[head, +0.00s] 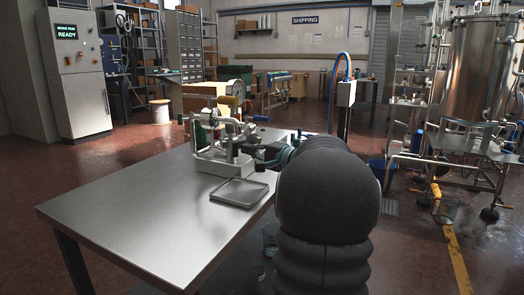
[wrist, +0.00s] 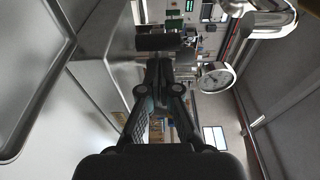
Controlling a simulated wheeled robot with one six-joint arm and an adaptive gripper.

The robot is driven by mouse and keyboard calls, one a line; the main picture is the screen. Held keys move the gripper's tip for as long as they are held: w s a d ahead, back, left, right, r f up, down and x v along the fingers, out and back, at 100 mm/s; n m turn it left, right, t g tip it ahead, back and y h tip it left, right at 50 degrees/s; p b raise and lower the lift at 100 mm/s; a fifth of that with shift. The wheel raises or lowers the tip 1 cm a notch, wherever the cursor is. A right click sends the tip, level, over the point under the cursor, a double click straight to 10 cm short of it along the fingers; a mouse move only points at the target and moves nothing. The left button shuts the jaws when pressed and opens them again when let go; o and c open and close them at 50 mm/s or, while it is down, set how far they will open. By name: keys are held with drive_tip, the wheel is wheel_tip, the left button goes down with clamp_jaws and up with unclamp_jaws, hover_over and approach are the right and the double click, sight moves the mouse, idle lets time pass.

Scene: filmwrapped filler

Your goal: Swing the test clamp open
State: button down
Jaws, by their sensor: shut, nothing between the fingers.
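The test rig (head: 218,150) stands on the far end of the steel table, with a pale base, upright parts and several coloured knobs. I cannot make out which part is the clamp in the head view. My gripper (head: 262,160) is beside the rig's right side, partly hidden by my arm. In the wrist view my gripper (wrist: 158,68) has its fingers together and empty. A dark cylinder, perhaps a handle grip, (wrist: 158,42) lies just beyond the fingertips; I cannot tell whether they touch. A round gauge (wrist: 215,77) and a shiny pipe (wrist: 268,22) are to the right.
A shallow grey tray (head: 239,192) lies on the table in front of the rig, and its rim shows in the wrist view (wrist: 62,52). The near left of the steel table (head: 130,215) is bare. A grey post box with hoses (head: 346,94) stands behind my arm.

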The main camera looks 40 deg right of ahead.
drive_tip(key=shift+w+a, duration=0.15)
drive_tip(key=shift+w, duration=0.4)
